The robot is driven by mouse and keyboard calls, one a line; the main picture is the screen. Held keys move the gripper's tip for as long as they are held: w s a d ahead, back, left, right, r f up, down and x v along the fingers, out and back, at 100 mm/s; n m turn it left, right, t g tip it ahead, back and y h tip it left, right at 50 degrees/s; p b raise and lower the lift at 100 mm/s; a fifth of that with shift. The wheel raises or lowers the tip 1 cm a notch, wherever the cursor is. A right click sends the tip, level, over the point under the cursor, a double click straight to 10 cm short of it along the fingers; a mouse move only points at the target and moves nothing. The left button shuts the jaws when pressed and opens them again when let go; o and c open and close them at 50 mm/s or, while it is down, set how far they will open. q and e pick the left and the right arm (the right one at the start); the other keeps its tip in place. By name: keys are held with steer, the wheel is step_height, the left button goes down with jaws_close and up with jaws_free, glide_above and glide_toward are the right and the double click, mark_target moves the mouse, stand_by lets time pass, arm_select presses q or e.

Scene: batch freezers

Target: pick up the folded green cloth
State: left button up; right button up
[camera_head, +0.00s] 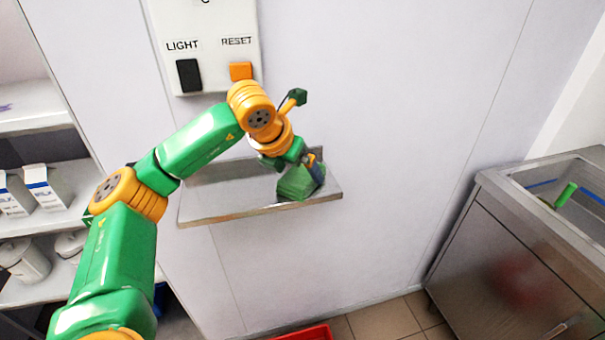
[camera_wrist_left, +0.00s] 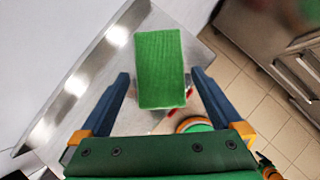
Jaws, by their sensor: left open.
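The folded green cloth (camera_head: 297,184) lies on the right part of a metal wall shelf (camera_head: 232,204). In the left wrist view the cloth (camera_wrist_left: 160,68) is a textured green rectangle. My left gripper (camera_head: 314,162) is at the cloth in the head view and covers part of it. In the left wrist view my left gripper (camera_wrist_left: 160,82) is open, with one blue finger on each side of the cloth's near half. Gaps show between the fingers and the cloth. My right gripper is in neither view.
A wall panel with a black LIGHT switch (camera_head: 189,76) and an orange RESET switch (camera_head: 241,71) is above the shelf. A metal sink cabinet (camera_head: 510,250) stands at right. White shelving with cartons (camera_head: 46,187) is at left. A red container (camera_head: 305,334) is on the floor.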

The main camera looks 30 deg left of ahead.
arm_select(q)
steer(key=shift+x, duration=1.15)
steer(key=shift+s, duration=0.1)
steer(key=shift+c, duration=1.3)
steer(key=c, duration=1)
steer(key=shift+r+b, duration=0.7)
steer(key=shift+r, duration=0.85)
steer(key=s+r+p, duration=0.2)
steer(key=s+r, duration=0.8)
steer(key=s, duration=0.4)
steer(key=s+d+f+n+g, duration=0.1)
steer(key=d+f+n+g, duration=0.5)
steer(key=n, duration=1.1)
steer(key=s+d+f+n+g, duration=0.1)
steer(key=d+f+n+g, duration=0.6)
steer(key=f+n, duration=0.5)
steer(key=d+n, duration=0.1)
steer(key=n, duration=0.5)
steer(key=shift+h+b, duration=0.3)
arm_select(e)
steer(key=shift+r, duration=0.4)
